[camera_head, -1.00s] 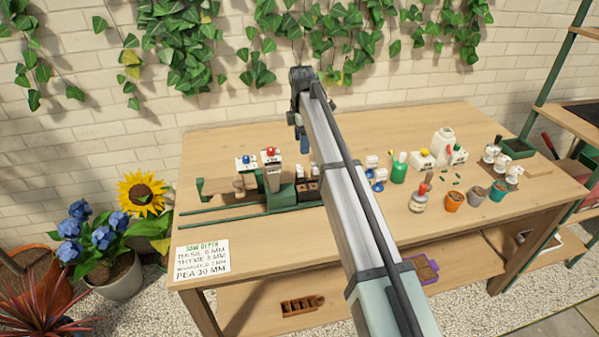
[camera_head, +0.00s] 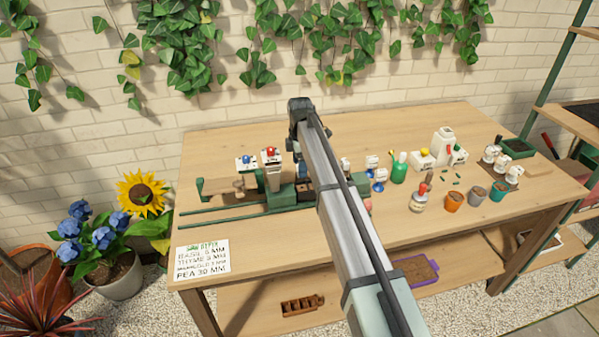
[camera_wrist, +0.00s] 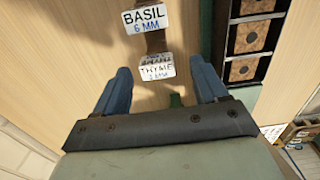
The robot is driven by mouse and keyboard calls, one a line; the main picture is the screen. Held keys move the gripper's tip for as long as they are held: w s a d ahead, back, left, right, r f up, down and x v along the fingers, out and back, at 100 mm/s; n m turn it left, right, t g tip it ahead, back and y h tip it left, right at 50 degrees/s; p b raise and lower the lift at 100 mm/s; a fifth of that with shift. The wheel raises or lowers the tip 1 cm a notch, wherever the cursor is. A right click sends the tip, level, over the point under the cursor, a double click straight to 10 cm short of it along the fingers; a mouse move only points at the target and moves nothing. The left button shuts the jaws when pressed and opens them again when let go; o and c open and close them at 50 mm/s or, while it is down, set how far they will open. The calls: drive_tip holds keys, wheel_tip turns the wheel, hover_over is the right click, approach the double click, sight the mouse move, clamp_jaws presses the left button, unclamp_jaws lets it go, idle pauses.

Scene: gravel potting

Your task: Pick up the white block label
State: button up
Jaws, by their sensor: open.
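In the wrist view, a white block label reading THYME (camera_wrist: 157,68) shows between my two blue fingers, near their tips. A second white label reading BASIL 6 MM (camera_wrist: 148,18) lies beyond it at the top of the view, on or by a brown strip. My gripper (camera_wrist: 161,72) is open, with one finger on each side of the THYME label. I see no contact, and I cannot tell the height between fingers and label. In the head view my arm hides the gripper's fingers and the spot below them.
A dark tray with brown cells (camera_wrist: 245,68) is close to my right finger in the wrist view. In the head view, green rails (camera_head: 235,208) and a seed dispenser (camera_head: 271,172) stand left of my arm. Pots, including an orange pot (camera_head: 453,201), stand right.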

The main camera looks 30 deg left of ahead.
drive_tip(key=f, duration=0.4)
drive_tip(key=shift+w+f, duration=0.2)
drive_tip(key=shift+w, duration=0.05)
drive_tip(key=c, duration=1)
